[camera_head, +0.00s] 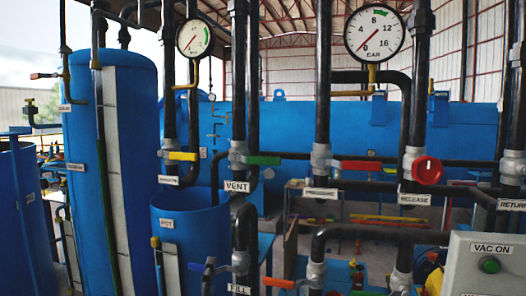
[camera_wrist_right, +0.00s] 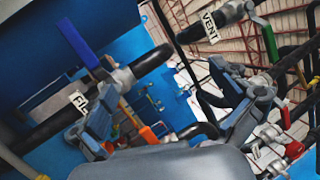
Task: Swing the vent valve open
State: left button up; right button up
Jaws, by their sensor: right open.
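The vent valve (camera_head: 238,158) sits on a vertical black pipe in the head view, above a white VENT label (camera_head: 236,187). Its green lever (camera_head: 264,161) points right, crosswise to the pipe. In the right wrist view the green lever (camera_wrist_right: 269,43) shows at the upper right, near the VENT label (camera_wrist_right: 210,27). My right gripper (camera_wrist_right: 165,92) is open, with its two fingers spread and nothing seen between them. The lever lies beyond the right-hand finger, apart from the gap between the fingers. Neither gripper shows in the head view.
A red lever (camera_head: 360,166) and red round knob (camera_head: 428,170) are to the right of the vent. A yellow lever (camera_head: 183,156) is to its left. Below are a FILL label (camera_head: 239,289) and an orange lever (camera_head: 280,283). A VAC ON panel (camera_head: 489,262) stands at lower right.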

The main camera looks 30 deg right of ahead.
jog(key=s+d+r+m+g+h+p, duration=0.1)
jog(key=s+d+r+m+g+h, duration=0.15)
jog(key=r+m, duration=0.6)
jog(key=s+d+r+m+g+h+p, duration=0.1)
jog(key=s+d+r+m+g, duration=0.25)
jog(key=r, duration=0.75)
jog(key=m+y+p, duration=0.2)
jog(key=m+y, duration=0.1)
jog(key=m, duration=0.4)
send_near(263, 160)
jog(key=p+x, duration=0.5)
jog(key=x, duration=0.4)
jog(key=shift+w+d+r, duration=0.1)
jog(key=shift+w+d, duration=0.15)
jog(key=shift+w+d+p, duration=0.35)
jog(key=shift+d, duration=0.05)
